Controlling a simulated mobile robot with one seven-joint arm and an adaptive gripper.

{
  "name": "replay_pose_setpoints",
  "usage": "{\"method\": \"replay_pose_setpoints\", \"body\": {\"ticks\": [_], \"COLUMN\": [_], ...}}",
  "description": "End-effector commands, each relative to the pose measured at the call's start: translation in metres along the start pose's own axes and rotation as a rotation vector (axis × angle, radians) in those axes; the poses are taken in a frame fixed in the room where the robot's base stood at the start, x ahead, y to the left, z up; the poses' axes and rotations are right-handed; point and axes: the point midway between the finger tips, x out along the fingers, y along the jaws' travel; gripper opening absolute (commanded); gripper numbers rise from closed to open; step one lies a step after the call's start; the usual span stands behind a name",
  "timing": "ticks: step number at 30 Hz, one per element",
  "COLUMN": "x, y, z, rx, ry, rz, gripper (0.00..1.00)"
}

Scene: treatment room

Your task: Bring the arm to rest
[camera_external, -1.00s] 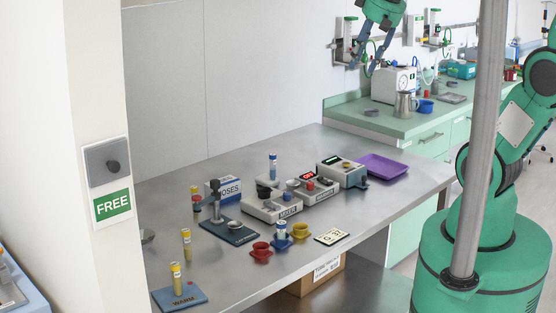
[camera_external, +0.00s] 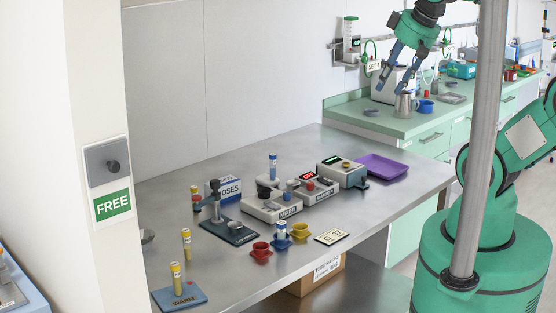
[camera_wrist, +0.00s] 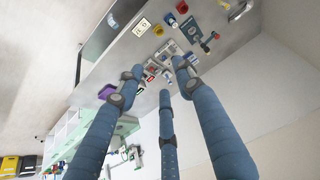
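My gripper (camera_external: 394,88) hangs in the air at the upper right of the external view, in front of the green counter. Its blue fingers point down and are spread apart with nothing between them. In the wrist view three blue fingers of my gripper (camera_wrist: 158,76) reach up the picture, apart and empty. The steel table (camera_external: 345,160) shows far beyond them in the wrist view (camera_wrist: 115,70). My gripper touches nothing that I can see.
A metal jug (camera_external: 404,105) and a blue cup (camera_external: 425,107) stand on the counter (camera_external: 390,124) below my gripper. A purple tray (camera_external: 382,166) lies at the table's right end. Several devices, cups and vials stand on the table. A grey pole (camera_external: 480,150) stands before my arm.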

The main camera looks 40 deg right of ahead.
Motion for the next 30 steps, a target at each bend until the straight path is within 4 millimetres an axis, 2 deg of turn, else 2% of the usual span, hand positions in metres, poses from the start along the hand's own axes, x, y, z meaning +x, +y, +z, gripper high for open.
{"method": "replay_pose_setpoints", "body": {"ticks": [5,18,23,30], "x": [0.01,0.06,0.067,0.066], "y": [0.0,0.0,0.0,0.0], "z": [0.005,0.032,0.036,0.035], "rx": [0.0,0.0,0.0,0.0], "ry": [0.0,0.0,0.0,0.0], "rz": [0.0,0.0,0.0,0.0], "gripper": [0.37,0.37,0.37,0.37]}}
